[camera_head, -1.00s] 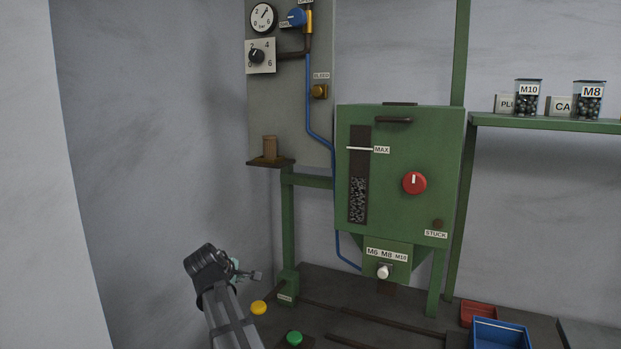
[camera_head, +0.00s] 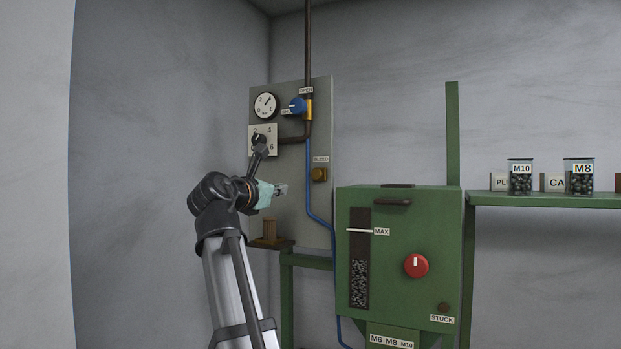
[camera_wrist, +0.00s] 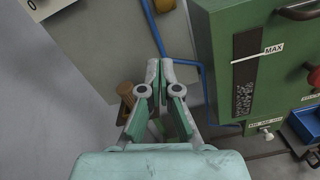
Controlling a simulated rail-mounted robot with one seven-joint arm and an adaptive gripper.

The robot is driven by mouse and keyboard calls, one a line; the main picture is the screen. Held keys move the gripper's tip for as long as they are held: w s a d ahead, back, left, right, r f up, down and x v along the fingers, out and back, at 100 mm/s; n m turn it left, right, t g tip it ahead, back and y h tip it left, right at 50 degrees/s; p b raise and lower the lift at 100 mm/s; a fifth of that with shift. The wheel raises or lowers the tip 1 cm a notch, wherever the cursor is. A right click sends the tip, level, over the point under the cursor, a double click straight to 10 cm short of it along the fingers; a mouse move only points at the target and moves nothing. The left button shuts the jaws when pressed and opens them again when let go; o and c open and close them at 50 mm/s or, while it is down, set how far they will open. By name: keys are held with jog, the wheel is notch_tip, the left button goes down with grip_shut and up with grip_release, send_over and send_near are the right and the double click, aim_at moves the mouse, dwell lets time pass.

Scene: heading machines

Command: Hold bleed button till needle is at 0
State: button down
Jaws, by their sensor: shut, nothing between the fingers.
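The brass bleed button (camera_head: 319,174) sits on the grey panel (camera_head: 290,215) under a small BLEED label. The round pressure gauge (camera_head: 265,105) is at the panel's upper left. Its needle points up and to the right, clearly away from 0. My gripper (camera_head: 281,189) is in front of the panel, left of and slightly lower than the button, apart from it in the picture. In the wrist view its fingertips (camera_wrist: 166,65) are together with nothing between them. A brownish bit at the top edge of the wrist view may be the button; I cannot tell.
A blue valve handle (camera_head: 297,105) and brown pipe are above the button. A blue hose (camera_head: 308,190) runs down beside it. A wooden-looking peg (camera_head: 269,229) stands below my gripper. The green hopper (camera_head: 415,225) is at right.

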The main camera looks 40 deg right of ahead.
aim_at(314, 173)
jog(key=r+n, duration=0.1)
jog(key=s+r+n, duration=0.1)
jog(key=n, duration=0.1)
jog(key=shift+s+d+r+h, duration=0.15)
jog(key=shift+r+h, duration=0.1)
jog(key=shift+h, duration=0.15)
jog(key=p+x, duration=0.4)
jog(key=x, duration=0.8)
jog(key=shift+d, duration=0.3)
jog(key=shift+p+x, duration=0.5)
jog(key=shift+x, duration=0.3)
jog(key=shift+f, duration=0.15)
jog(key=shift+p+x, duration=0.45)
jog(key=shift+x, duration=0.45)
jog(key=shift+r, duration=0.35)
